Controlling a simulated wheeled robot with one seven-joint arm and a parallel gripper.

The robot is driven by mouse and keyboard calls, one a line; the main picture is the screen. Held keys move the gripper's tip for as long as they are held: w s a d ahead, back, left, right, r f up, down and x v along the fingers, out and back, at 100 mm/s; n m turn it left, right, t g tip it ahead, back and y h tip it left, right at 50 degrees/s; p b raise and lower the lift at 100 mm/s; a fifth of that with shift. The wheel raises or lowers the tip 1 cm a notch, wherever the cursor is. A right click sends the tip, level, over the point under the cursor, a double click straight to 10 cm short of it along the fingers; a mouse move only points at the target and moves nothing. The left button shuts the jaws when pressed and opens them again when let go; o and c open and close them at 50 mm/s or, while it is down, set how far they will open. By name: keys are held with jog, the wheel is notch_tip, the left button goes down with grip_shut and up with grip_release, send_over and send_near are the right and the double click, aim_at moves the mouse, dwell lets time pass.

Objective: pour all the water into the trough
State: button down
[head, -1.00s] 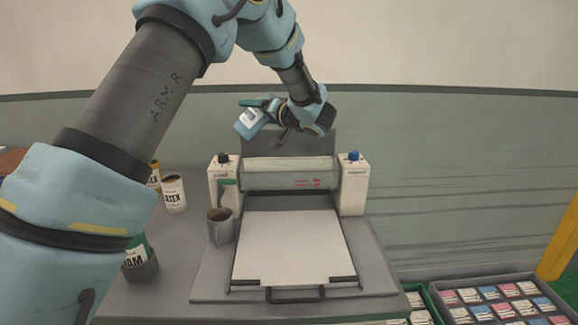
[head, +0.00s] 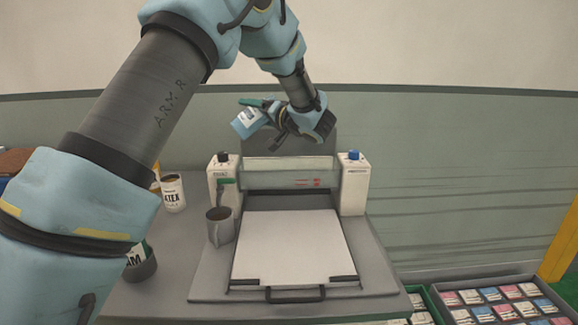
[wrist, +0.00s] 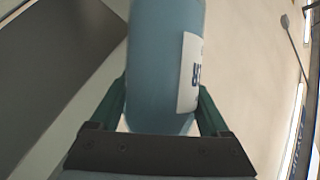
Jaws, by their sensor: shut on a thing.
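My gripper (head: 262,107) is shut on a blue bottle (head: 247,124) with a white label. The bottle is held tilted in the air, above and behind the left part of the press. In the wrist view the blue bottle (wrist: 160,60) sits between the two green fingers, its label facing right. Its mouth and any water are not visible. A long pale bar that looks like the trough (head: 288,164) spans the two white posts of the press, below and to the right of the bottle. Its inside cannot be made out.
The white posts carry a black knob (head: 222,157) and a blue knob (head: 354,155). A tray of coloured packets (head: 500,300) is at lower right.

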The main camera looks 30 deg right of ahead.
jog(key=shift+a+f+m+t+b, duration=0.1)
jog(key=shift+f+m+t+b, duration=0.15)
jog(key=shift+m+t+b, duration=0.35)
dwell(0.7)
jog(key=shift+r+m+t+b, duration=0.25)
jog(key=shift+m+t+b, duration=0.05)
jog(key=shift+m, duration=0.6)
dwell(1.0)
jog(key=shift+s+d+f+m+t+p, duration=0.1)
jog(key=shift+d+m+t+p, duration=0.25)
jog(key=shift+m+p, duration=0.1)
jog(key=shift+s+d+f+m+t+p, duration=0.1)
jog(key=shift+d+m+t+p, duration=0.2)
jog(key=shift+m+p, duration=0.15)
dwell(1.6)
jog(key=shift+d+f+m+t+p, duration=0.15)
jog(key=shift+f+m+t+p, duration=0.1)
jog(key=shift+m+p, duration=0.5)
dwell(1.5)
